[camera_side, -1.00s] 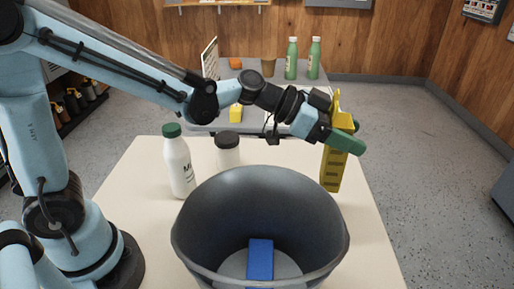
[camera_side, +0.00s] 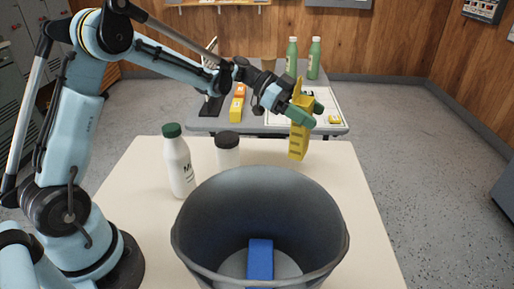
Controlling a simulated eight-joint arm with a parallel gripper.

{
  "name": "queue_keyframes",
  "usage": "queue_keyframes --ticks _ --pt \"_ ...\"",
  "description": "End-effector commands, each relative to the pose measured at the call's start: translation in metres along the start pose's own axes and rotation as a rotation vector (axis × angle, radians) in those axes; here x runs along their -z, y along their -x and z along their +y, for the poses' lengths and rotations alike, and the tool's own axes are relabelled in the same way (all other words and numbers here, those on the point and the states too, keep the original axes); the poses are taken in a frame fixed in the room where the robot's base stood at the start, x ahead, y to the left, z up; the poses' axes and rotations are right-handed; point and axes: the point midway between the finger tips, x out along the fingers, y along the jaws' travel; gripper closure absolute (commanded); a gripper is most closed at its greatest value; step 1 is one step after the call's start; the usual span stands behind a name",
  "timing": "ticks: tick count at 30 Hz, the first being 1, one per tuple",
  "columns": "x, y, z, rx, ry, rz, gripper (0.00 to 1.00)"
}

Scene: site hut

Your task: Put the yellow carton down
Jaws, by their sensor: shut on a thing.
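The yellow carton (camera_side: 298,143) is upright, with a slight tilt, beyond the bin and near the far edge of the cream table (camera_side: 352,200) in the picture. My gripper (camera_side: 314,115) has green fingers and is shut on the carton's upper part, one finger on the near side and one behind. The fingers hide part of the carton. I cannot tell for sure whether its bottom touches the table or hangs above it.
A dark grey bin (camera_side: 190,235) with a blue block (camera_side: 260,262) inside stands in front. A white bottle (camera_side: 179,165) and a dark-lidded jar (camera_side: 228,150) stand left. A farther table (camera_side: 205,124) holds green bottles (camera_side: 291,57), a brown cup (camera_side: 269,64) and yellow-orange boxes (camera_side: 237,108).

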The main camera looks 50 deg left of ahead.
Motion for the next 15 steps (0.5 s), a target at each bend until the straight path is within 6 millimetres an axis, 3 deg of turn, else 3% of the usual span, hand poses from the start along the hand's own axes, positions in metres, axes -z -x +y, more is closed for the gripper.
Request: queue_keyframes --ticks 6,11,15 --pt "-0.022 0.008 -0.024 0.001 0.002 0.001 0.97" --pt "-0.029 0.009 -0.029 0.000 0.001 0.001 0.97" --pt "-0.046 0.001 -0.029 0.000 0.001 0.001 0.97"
